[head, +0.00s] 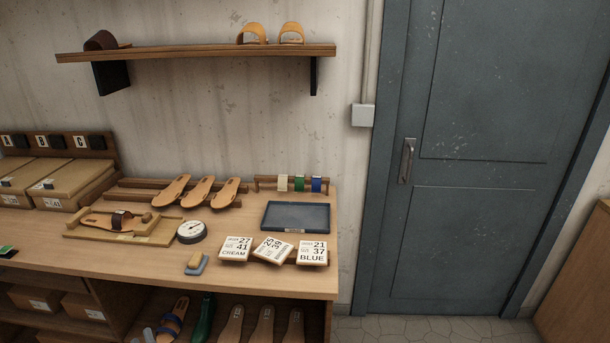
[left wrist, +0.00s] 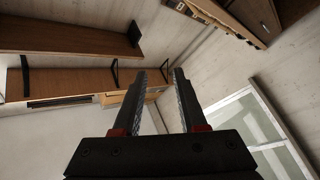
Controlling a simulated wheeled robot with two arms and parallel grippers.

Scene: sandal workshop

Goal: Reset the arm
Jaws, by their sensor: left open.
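My left gripper (left wrist: 160,76) shows in the left wrist view. Its two dark fingers, with red parts at their bases, stand apart with nothing between them. It points at a pale wall and wooden shelving, and touches nothing that I can see. I cannot make out either arm or gripper in the head view. My right gripper is in neither view.
In the head view a wooden workbench (head: 130,262) holds sandals, a round dial gauge (head: 191,232), a dark blue tray (head: 296,216) and number cards. A shelf (head: 200,53) hangs above. A closed grey-blue door (head: 480,150) stands right, with clear floor before it.

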